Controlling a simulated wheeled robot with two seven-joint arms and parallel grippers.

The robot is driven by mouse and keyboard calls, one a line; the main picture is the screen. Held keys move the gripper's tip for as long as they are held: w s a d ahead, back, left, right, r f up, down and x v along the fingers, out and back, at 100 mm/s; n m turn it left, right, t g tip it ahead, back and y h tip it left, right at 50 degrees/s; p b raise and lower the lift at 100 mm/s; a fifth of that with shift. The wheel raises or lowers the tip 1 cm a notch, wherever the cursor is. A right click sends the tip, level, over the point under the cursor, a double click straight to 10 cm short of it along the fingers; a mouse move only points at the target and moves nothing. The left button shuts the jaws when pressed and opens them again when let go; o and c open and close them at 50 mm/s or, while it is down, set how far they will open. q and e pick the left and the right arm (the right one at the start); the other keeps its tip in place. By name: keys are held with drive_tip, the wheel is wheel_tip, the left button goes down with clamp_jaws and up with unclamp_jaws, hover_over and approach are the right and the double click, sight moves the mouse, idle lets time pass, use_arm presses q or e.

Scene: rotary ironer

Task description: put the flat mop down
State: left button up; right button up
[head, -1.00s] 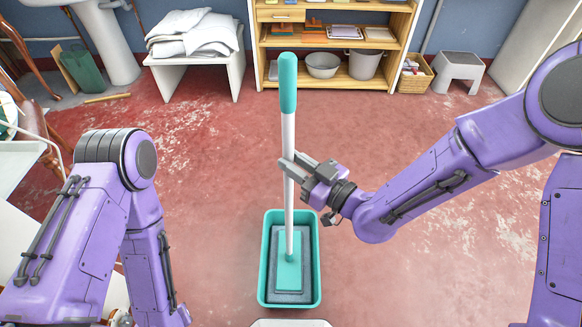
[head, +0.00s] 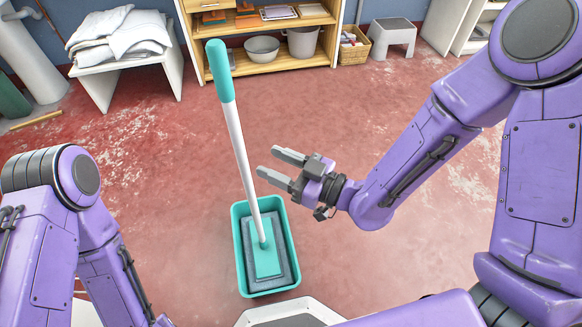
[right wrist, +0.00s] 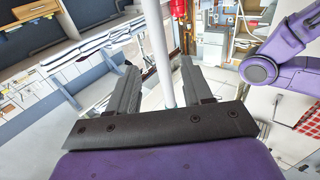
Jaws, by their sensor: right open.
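The flat mop (head: 240,145) stands in a teal tub (head: 269,292) on the floor. Its white pole with a teal grip leans up and to the left in the head view, and its flat teal head (head: 267,264) rests inside the tub on a dark surface. My right gripper (head: 265,162) is open and empty, just right of the pole and apart from it. In the right wrist view the pole (right wrist: 160,50) shows upright beyond and between the open fingers (right wrist: 160,82). My left arm shows at the left, but its gripper is out of view.
A wooden shelf (head: 268,71) with bowls stands at the back. Left of it is a white bench (head: 125,66) with folded cloths. A basket (head: 353,50) and a grey stool (head: 392,35) stand to its right. The red floor around the tub is clear.

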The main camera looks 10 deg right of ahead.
drive_tip(key=p+v, duration=0.3)
drive_tip(key=v, duration=0.1)
drive_tip(key=shift+s+d, duration=0.2)
drive_tip(key=s+d+f+m+g+h, duration=0.1)
drive_tip(key=s+d+f+m+h, duration=0.3)
drive_tip(key=f, duration=0.4)
drive_tip(key=s+d+f+m+g+h, duration=0.1)
drive_tip(key=d+f+m+g+h, duration=0.1)
drive_tip(key=d+f+m+h, duration=0.45)
drive_tip(key=s+d+f+m+g+h, duration=0.1)
drive_tip(key=s+d+f+m+h, duration=0.15)
drive_tip(key=f, duration=0.65)
drive_tip(key=s+d+f+m+g+h, duration=0.4)
drive_tip(key=s+d, duration=0.4)
drive_tip(key=s, duration=0.3)
wheel_tip(320, 180, up, 18)
drive_tip(key=p, duration=1.8)
drive_tip(key=shift+w+r+p, duration=0.25)
drive_tip(key=shift+w+p, duration=0.05)
drive_tip(key=shift+p, duration=0.05)
